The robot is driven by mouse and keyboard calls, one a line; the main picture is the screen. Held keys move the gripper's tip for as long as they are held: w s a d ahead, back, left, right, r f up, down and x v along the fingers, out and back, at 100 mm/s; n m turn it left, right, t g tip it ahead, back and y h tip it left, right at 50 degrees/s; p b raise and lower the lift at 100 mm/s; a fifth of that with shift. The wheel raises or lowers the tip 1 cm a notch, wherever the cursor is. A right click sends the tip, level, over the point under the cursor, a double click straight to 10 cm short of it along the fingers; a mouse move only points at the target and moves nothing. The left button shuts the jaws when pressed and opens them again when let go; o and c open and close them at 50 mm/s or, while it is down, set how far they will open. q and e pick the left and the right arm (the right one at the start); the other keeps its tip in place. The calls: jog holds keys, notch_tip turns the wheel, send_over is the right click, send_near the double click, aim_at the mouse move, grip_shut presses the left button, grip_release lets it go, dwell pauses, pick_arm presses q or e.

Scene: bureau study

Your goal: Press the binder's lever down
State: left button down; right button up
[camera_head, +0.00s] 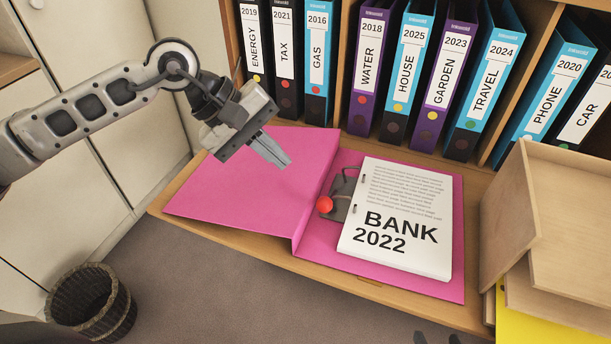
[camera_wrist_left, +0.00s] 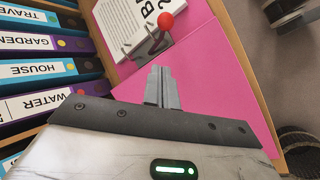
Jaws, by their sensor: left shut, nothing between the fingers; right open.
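A pink binder (camera_head: 255,180) lies open on the wooden shelf top, with a white paper stack marked BANK 2022 (camera_head: 395,220) on its right half. The grey metal mechanism (camera_head: 341,190) sits at the stack's left edge. Its lever ends in a red ball (camera_head: 325,204), which also shows in the left wrist view (camera_wrist_left: 165,21); the lever's exact angle is hard to tell. My left gripper (camera_head: 283,160) is shut and empty, above the binder's left cover, apart from the ball and up-left of it. Dark tips of my right gripper (camera_head: 436,338) show at the bottom edge, apart and away from the binder.
Upright labelled binders, such as WATER (camera_head: 368,70) and GARDEN (camera_head: 447,75), stand in the shelf behind. A wooden tray stack (camera_head: 550,210) stands to the right of the open binder. A wicker basket (camera_head: 90,305) stands on the floor at lower left. Floor in front is clear.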

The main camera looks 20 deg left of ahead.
aim_at(305, 205)
pick_arm(q)
jog(key=x, duration=0.3)
jog(key=shift+d+f, duration=0.25)
jog(key=shift+d, duration=0.05)
jog(key=shift+s+d+f+p, duration=0.2)
jog(key=shift+s+d+p, duration=0.1)
jog(key=shift+d, duration=0.2)
jog(key=shift+s+d+f+p, duration=0.2)
jog(key=shift+d+p, duration=0.1)
jog(key=shift+d, duration=0.2)
jog(key=shift+s+d+f, duration=0.2)
jog(key=shift+d+f, duration=0.15)
jog(key=shift+d, duration=0.15)
pick_arm(e)
jog(key=shift+d+r, duration=0.1)
jog(key=shift+r, duration=0.1)
